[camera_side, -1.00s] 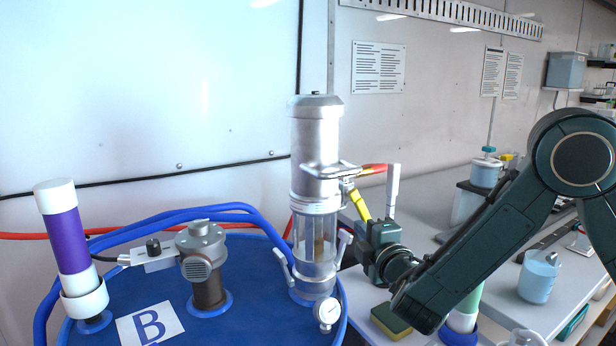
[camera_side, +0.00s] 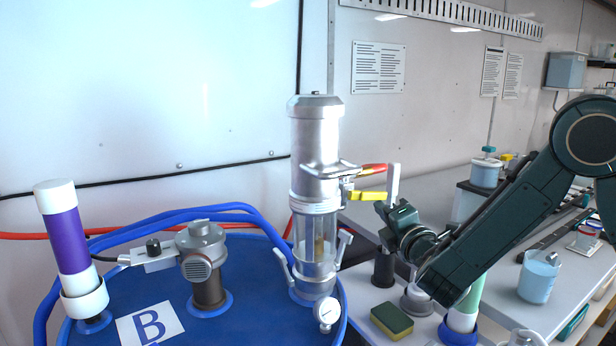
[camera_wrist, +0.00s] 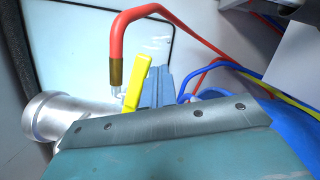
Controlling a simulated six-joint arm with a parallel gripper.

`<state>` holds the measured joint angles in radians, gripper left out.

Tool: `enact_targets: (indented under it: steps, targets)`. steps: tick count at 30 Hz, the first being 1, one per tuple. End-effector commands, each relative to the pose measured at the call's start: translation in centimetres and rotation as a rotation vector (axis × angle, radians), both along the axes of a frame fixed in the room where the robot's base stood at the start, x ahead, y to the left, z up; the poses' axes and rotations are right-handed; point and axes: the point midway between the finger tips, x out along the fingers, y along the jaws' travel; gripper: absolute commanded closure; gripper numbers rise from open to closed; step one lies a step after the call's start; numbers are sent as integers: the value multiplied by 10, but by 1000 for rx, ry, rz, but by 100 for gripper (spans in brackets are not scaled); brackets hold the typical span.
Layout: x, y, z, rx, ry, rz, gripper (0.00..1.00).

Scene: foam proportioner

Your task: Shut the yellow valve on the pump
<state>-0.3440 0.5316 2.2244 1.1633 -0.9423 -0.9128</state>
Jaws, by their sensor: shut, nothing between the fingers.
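The pump (camera_side: 316,150) is a silver upright cylinder on the blue drum; part of it shows at the left in the wrist view (camera_wrist: 60,115). Its yellow valve handle (camera_side: 368,196) sticks out to the right, about level in the side view. In the wrist view the yellow handle (camera_wrist: 138,85) stands close beside my fingers. My gripper (camera_side: 382,208) is shut and empty, just below the handle's outer end; its fingers also show in the wrist view (camera_wrist: 157,88). I cannot tell whether they touch the handle.
A red hose (camera_wrist: 150,12) with a brass end arches near the valve. A light upright bar (camera_side: 393,183) stands by the handle's end. A green and yellow sponge (camera_side: 392,321) lies on the bench below. Blue hoses (camera_side: 180,217) run over the drum (camera_side: 250,270).

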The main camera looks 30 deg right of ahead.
Motion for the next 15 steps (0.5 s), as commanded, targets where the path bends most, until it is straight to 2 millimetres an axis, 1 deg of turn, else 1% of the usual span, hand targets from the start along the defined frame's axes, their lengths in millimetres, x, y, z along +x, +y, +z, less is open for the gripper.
enact_targets:
  steps: [1,4,15]
  targets:
    - [0,-2,2,-30,-1,-1,100]
    - [0,-3,7,-27,-3,-1,100]
    - [0,-5,10,-25,-1,0,100]
